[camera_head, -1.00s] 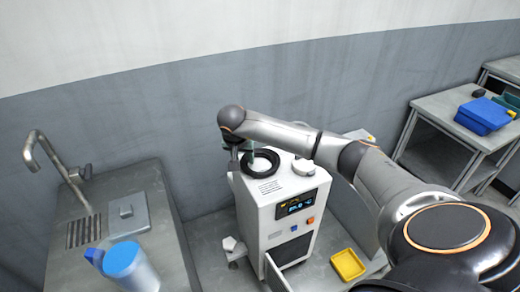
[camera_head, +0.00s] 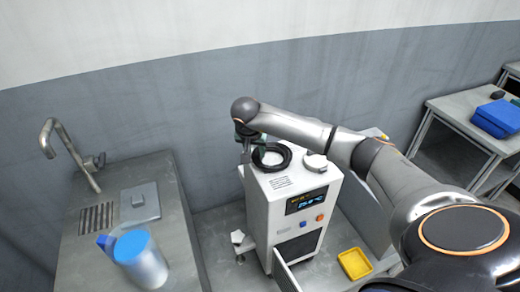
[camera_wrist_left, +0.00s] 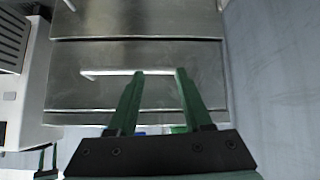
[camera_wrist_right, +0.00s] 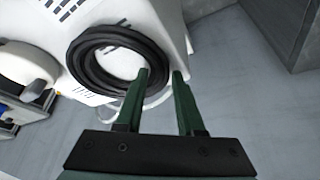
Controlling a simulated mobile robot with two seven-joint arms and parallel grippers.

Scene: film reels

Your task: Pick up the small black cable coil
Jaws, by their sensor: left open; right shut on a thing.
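The small black cable coil (camera_head: 275,156) is a round ring at the top of a white machine (camera_head: 285,205). In the right wrist view the coil (camera_wrist_right: 95,52) shows large, with the white top seen through its middle. My right gripper (camera_wrist_right: 160,72) is shut on the coil's rim, one finger inside the ring and one outside. I cannot tell whether the coil touches the top or is slightly raised. My left gripper (camera_wrist_left: 160,72) is open and empty, in front of a grey metal front with a bar handle (camera_wrist_left: 120,72); it is out of the head view.
A round white lid or knob (camera_head: 314,162) is beside the coil on the machine. A steel sink counter (camera_head: 185,225) with a blue-topped jug (camera_head: 140,258) stands left. A yellow tray (camera_head: 355,263) lies right of the machine. A table (camera_head: 450,105) with blue boxes (camera_head: 495,118) is at far right.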

